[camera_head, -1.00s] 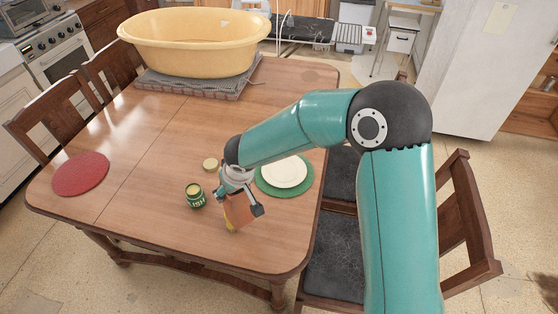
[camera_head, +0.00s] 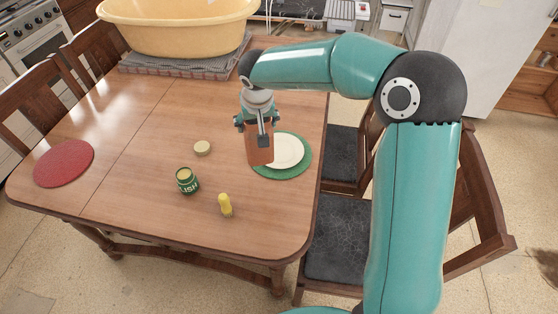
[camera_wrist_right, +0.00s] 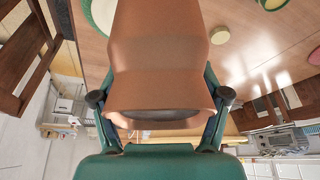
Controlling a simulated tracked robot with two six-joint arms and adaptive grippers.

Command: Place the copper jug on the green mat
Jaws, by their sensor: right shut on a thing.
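The copper jug (camera_head: 260,152) is in my right gripper (camera_head: 256,124), which is shut on it from above. It hangs upright beside the left edge of the green mat (camera_head: 302,167) in the head view; whether its base touches the table cannot be told. In the right wrist view the jug (camera_wrist_right: 160,55) fills the middle between the two fingers of the gripper (camera_wrist_right: 160,102). A white plate (camera_head: 287,151) lies on the green mat. In the wrist view a part of the mat (camera_wrist_right: 87,14) shows at the top left. My left gripper is not in view.
A green tin (camera_head: 187,181), a round lid (camera_head: 202,148) and a small yellow thing (camera_head: 225,205) stand on the wooden table (camera_head: 130,150). A red mat (camera_head: 64,163) lies at the left. A yellow tub (camera_head: 180,28) sits on a grey cloth at the back. Chairs stand around.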

